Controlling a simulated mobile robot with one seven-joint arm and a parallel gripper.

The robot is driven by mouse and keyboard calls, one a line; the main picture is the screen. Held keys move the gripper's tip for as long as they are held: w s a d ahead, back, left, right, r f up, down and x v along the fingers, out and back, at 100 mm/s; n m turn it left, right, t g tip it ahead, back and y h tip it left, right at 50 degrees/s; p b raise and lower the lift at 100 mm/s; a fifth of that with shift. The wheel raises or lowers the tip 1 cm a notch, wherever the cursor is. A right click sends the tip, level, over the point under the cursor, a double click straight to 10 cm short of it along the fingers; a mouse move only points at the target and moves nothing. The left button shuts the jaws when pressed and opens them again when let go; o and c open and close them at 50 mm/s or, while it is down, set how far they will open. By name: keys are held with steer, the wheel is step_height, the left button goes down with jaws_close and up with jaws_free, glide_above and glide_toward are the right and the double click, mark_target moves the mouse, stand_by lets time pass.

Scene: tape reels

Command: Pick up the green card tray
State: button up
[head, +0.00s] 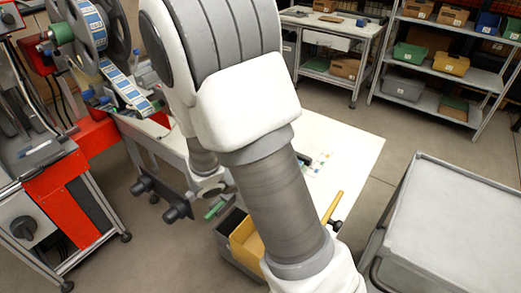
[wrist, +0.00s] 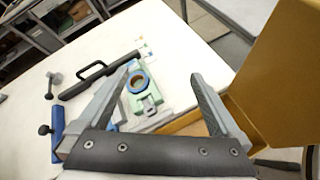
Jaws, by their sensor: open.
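My gripper (wrist: 165,72) is open, with its two fingers spread above the white table. A pale green piece (wrist: 148,103) with a ring on it lies on the table, beyond and beside the left finger, which partly covers it. It is apart from my gripper's gap centre and not held. I cannot tell for sure whether this piece is the green card tray.
A tan-yellow bin (wrist: 275,85) rises close on the right of my gripper; it also shows in the head view (head: 245,243). A black-handled bar (wrist: 98,76) and a blue-handled tool (wrist: 57,132) lie left. A grey cart (head: 455,225) stands right. The white table (head: 350,150) has bare room.

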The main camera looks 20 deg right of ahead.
steer(key=w+a+f+n+t, duration=0.2)
steer(key=w+f+n+t, duration=0.25)
steer(key=f+n, duration=0.4)
steer(key=shift+m+g, duration=0.45)
steer(key=b+x, duration=0.2)
steer(key=x, duration=1.5)
steer(key=shift+w, duration=0.25)
jaws_close()
